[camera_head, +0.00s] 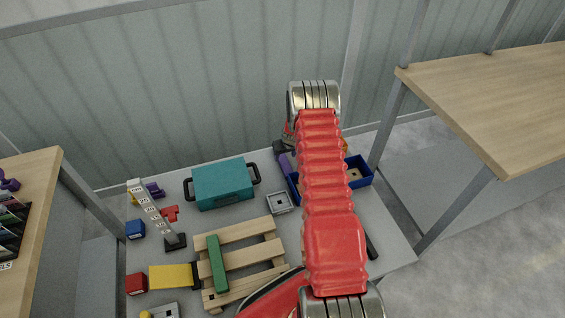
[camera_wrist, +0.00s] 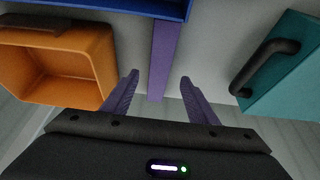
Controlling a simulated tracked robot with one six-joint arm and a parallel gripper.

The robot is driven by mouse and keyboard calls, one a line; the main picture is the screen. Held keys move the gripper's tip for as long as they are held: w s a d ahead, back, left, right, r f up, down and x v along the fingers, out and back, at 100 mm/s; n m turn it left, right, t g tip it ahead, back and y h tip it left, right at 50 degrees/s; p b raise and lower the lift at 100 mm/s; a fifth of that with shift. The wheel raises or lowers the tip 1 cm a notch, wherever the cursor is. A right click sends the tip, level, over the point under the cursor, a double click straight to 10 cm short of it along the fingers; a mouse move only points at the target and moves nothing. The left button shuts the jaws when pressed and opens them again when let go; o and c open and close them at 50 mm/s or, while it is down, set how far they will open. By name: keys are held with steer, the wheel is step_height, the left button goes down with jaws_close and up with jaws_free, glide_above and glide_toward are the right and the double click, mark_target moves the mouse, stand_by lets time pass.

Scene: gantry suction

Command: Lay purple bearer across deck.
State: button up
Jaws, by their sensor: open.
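The purple bearer (camera_wrist: 163,60) is a long narrow bar on the grey table top. In the wrist view it runs from the blue bin's edge down between my fingers. In the head view only a short piece of it (camera_head: 284,163) shows left of my arm. My gripper (camera_wrist: 160,80) is open, one finger on each side of the bearer's near end, with gaps on both sides. I cannot tell how high the fingers are above the table. The deck (camera_head: 250,231) is a slatted wooden pallet at the table's front, with a green bar (camera_head: 217,263) lying across its slats.
A blue bin (camera_head: 363,172) and an orange bin (camera_wrist: 95,45) stand close to my gripper. A teal case (camera_head: 223,184) with black handles stands between the bearer and the table's left part. A grey square block (camera_head: 278,203) lies behind the deck. My arm hides the table's middle right.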

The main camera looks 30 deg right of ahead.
mark_target(283, 160)
steer(key=shift+f, duration=0.2)
steer(key=shift+x, duration=2.6)
steer(key=shift+w, duration=0.1)
steer(key=shift+r, duration=0.1)
steer(key=c, duration=1.2)
step_height(283, 160, up, 10)
steer(key=shift+r, duration=0.1)
